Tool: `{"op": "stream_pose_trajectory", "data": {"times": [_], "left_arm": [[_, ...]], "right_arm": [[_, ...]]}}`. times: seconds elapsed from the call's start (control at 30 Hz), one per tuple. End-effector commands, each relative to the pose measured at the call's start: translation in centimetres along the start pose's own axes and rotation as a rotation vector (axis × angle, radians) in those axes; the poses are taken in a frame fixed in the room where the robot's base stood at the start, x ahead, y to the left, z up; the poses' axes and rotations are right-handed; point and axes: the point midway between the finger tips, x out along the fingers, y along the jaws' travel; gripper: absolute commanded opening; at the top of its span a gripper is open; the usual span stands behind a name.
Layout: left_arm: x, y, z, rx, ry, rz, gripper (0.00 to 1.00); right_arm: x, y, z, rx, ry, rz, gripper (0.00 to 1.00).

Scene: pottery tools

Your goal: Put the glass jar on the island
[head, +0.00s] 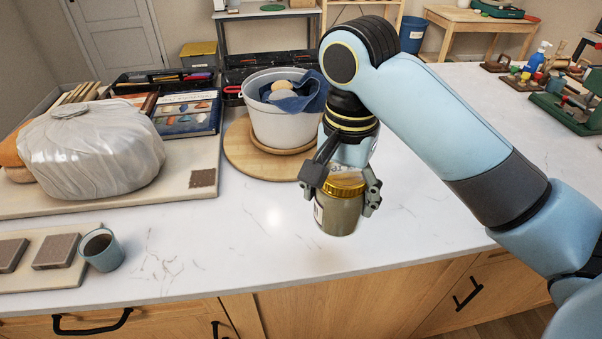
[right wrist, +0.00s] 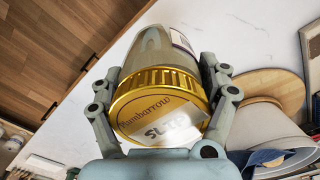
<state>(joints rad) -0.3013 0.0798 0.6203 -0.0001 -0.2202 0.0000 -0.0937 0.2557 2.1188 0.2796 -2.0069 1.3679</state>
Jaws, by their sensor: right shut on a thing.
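The glass jar (head: 338,215) has a gold lid and grey-brown contents. My right gripper (head: 343,196) is shut on it, with one finger on each side near the lid. The jar is upright or nearly so, over the front part of the island's white marble top (head: 215,235). I cannot tell whether its base touches the top. In the right wrist view, the jar (right wrist: 172,45) sits between the two fingers with its labelled lid towards the camera. My left gripper is not in view.
A white bucket (head: 270,122) with a blue cloth stands on a round wooden board (head: 238,150) behind the jar. A mug (head: 101,250) and a wrapped clay block (head: 90,150) are at the left. The marble between mug and jar is clear. Wooden drawers (head: 350,300) lie below the front edge.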

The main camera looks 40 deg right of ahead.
Motion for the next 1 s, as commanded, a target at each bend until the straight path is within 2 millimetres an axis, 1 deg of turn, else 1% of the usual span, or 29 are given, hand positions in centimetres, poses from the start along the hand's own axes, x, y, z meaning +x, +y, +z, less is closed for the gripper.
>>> {"op": "stream_pose_trajectory", "data": {"times": [0.07,0.17,0.4,0.53,0.63,0.77,1.0], "left_arm": [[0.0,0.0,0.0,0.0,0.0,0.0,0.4],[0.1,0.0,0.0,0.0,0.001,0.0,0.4],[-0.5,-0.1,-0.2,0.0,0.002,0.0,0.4],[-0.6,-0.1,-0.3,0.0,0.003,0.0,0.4],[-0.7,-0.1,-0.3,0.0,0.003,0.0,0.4],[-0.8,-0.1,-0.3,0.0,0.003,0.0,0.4],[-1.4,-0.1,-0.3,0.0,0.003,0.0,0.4]], "right_arm": [[0.4,-0.9,0.1,0.003,-0.004,-0.006,0.19],[1.5,-2.8,0.1,0.003,-0.005,-0.004,0.19],[4.6,-8.1,-0.3,0.001,-0.003,-0.002,0.19],[5.9,-10.2,-0.4,0.001,-0.001,-0.002,0.19],[6.4,-11.1,-0.5,0.0,-0.001,-0.003,0.19],[7.0,-11.4,-0.5,-0.001,-0.002,-0.001,0.19],[10.1,-11.4,-0.5,-0.001,-0.001,0.0,0.19]]}}
